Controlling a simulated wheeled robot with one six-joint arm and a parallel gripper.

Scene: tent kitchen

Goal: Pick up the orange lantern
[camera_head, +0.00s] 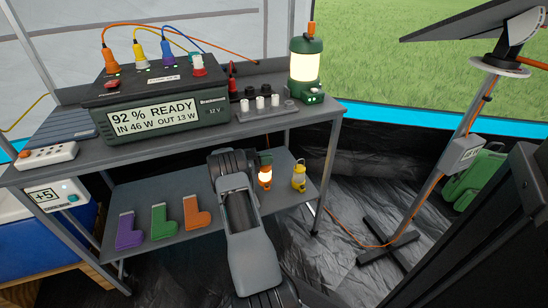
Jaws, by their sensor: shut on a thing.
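The small orange lantern (265,177) glows and is upright at the lower shelf, just right of my arm's end. My gripper (256,160) is at the lantern's upper part and is shut on it. The fingers are small and partly hidden by my dark wrist. I cannot tell whether the lantern's base touches the shelf. A similar yellow lantern (299,178) stands a little to the right, apart from it.
The upper shelf (270,128) above carries a power station (158,112) and a large green lantern (305,62). A table leg (325,180) stands at right.

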